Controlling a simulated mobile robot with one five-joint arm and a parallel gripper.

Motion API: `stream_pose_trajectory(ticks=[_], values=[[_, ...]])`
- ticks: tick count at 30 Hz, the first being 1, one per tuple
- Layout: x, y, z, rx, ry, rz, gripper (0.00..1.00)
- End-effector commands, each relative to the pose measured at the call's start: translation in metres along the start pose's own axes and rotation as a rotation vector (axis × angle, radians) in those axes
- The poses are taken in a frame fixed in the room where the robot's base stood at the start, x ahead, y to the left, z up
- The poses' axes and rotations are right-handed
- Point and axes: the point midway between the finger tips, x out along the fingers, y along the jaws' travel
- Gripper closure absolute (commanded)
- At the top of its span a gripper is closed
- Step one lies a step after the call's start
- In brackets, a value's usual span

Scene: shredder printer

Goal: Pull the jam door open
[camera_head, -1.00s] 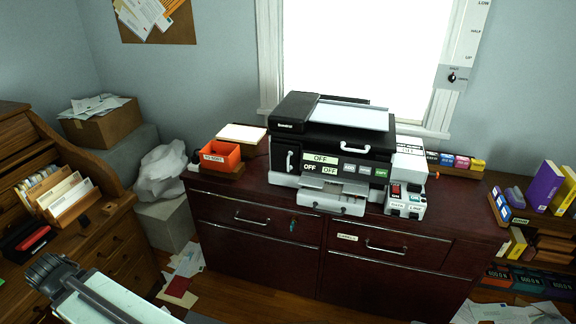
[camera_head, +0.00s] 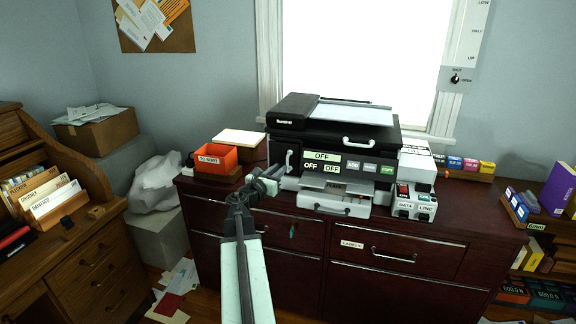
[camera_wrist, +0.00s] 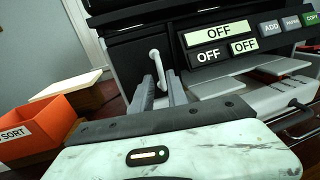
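The printer (camera_head: 340,135) is black and stands on the dark red cabinet. The jam door (camera_head: 281,152), as I take it, is the black panel at the left of its front, with a small upright light handle (camera_head: 289,161). It looks shut. In the wrist view the jam door (camera_wrist: 128,58) and the handle (camera_wrist: 155,62) are straight ahead. My gripper (camera_head: 277,172) is in front of the handle and a little below it. Its fingers (camera_wrist: 160,80) are open, and the handle's lower part shows between them. I cannot tell whether they touch it.
An orange tray (camera_head: 216,159) stands left of the printer, with a flat cream-topped box (camera_head: 240,138) behind it. The paper tray (camera_head: 334,200) juts from the printer's front. A white switch box (camera_head: 414,202) is at the right. Screens read OFF.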

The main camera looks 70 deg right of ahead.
Motion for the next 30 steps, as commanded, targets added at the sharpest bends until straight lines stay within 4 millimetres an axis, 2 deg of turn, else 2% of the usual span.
stream_pose_trajectory(ticks=[9, 12, 20, 22, 23, 30], values=[[0.057, 0.001, 0.0, 0.003, 0.001, -0.004, 0.81], [0.069, 0.001, 0.0, 0.004, 0.001, -0.002, 0.81], [0.072, -0.001, -0.001, 0.004, 0.002, -0.002, 0.81], [0.072, -0.001, -0.001, 0.004, 0.002, -0.002, 0.98], [0.072, -0.001, -0.001, 0.004, 0.002, -0.002, 1.0], [0.072, -0.001, -0.001, 0.005, 0.002, -0.003, 1.0]])
